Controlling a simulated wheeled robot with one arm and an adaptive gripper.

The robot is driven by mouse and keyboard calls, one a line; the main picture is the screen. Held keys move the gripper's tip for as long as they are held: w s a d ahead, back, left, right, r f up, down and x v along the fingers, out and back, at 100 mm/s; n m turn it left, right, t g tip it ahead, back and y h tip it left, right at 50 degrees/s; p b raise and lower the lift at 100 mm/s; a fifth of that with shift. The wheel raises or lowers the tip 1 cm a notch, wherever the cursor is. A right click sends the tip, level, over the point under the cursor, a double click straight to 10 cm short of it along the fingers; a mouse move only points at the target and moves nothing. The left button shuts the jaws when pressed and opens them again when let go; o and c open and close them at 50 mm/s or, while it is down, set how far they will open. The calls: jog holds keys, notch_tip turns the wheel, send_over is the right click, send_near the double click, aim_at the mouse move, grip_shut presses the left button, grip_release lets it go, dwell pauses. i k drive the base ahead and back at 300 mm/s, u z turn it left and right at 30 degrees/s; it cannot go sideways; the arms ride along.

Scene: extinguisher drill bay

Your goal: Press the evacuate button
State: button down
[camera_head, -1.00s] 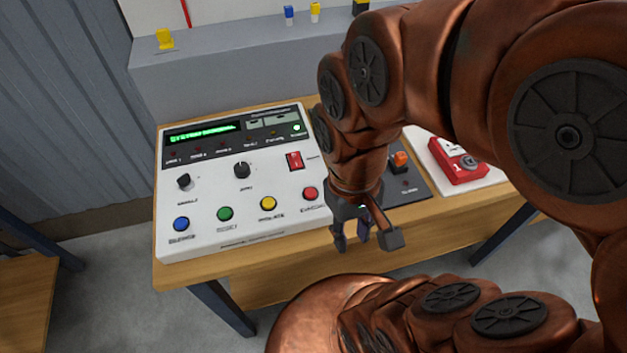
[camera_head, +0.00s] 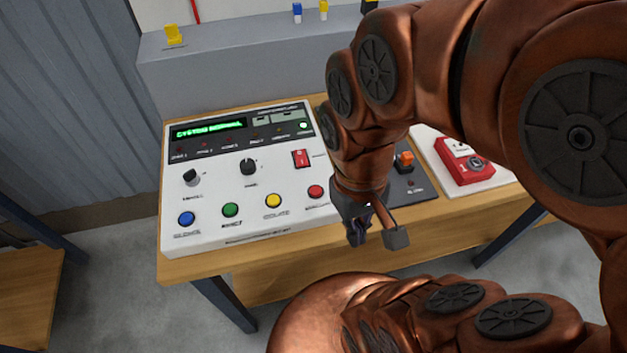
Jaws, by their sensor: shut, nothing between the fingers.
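The white control panel (camera_head: 215,218) lies on the wooden bench with a row of blue (camera_head: 186,219), green (camera_head: 230,210), yellow (camera_head: 273,201) and red (camera_head: 315,192) round buttons along its front. Their labels are too blurred to read surely; the red one is rightmost, and none is plainly marked as evacuate. My gripper (camera_head: 374,234) points down, shut and empty, to the right of the red button and near the bench's front edge. It looks apart from the panel. My arm hides the panel's right edge.
The panel also has a lit green display (camera_head: 208,129), two black knobs and a red rocker switch (camera_head: 301,158). To the right are a dark plate with an orange switch (camera_head: 404,161) and a red box (camera_head: 463,162). A grey ledge (camera_head: 240,65) stands behind.

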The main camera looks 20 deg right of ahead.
aim_at(315, 191)
jog(key=z, duration=1.15)
jog(key=k, duration=1.85)
jog(key=u, duration=1.45)
jog(key=i, duration=0.55)
jog(key=u, duration=0.05)
